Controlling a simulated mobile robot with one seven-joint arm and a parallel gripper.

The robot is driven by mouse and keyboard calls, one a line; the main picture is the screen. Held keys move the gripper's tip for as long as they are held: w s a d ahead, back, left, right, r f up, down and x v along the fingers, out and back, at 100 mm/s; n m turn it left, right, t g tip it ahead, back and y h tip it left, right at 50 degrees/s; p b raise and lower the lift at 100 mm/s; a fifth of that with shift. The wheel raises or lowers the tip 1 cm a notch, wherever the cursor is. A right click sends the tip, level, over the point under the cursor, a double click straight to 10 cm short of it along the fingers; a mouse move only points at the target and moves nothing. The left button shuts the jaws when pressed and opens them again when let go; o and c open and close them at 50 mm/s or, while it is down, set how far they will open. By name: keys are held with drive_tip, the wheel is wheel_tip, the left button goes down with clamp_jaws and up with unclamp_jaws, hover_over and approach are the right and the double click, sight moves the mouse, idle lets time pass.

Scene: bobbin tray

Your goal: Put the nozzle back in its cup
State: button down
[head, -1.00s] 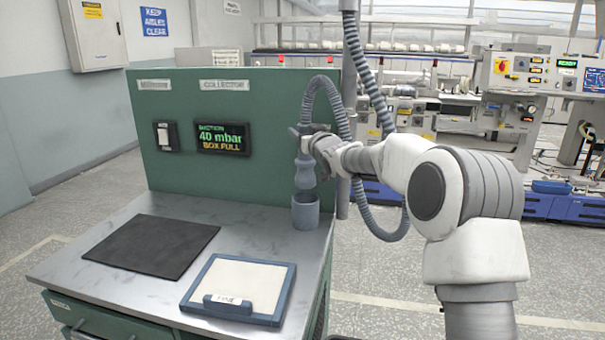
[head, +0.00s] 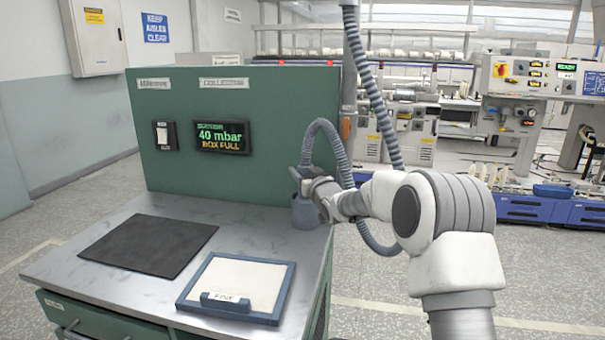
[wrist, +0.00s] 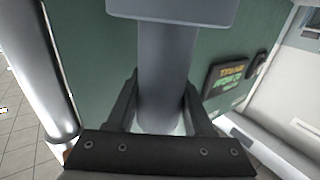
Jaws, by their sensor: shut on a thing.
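The blue-grey nozzle (wrist: 165,65) stands upright between the two fingers of my gripper (wrist: 162,108) in the wrist view. My gripper is shut on it. In the head view my gripper (head: 306,183) is at the right rear corner of the bench, directly over the cup (head: 305,214). The nozzle's lower part is hidden behind the gripper and the cup's rim, and it appears to be at or inside the cup's mouth. How deep it sits cannot be told. The ribbed hose (head: 335,145) loops up from the nozzle and down past the bench's right side.
A dark mat (head: 150,245) lies on the metal bench top (head: 245,225). A blue-framed tray (head: 282,290) with a pale pad is at the front right. A green panel (head: 250,120) with a switch and a lit display stands behind. A vertical pole (head: 348,100) is close to the gripper.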

drive_tip(key=shift+f, duration=0.15)
drive_tip(key=shift+c, duration=1.4)
unclamp_jaws()
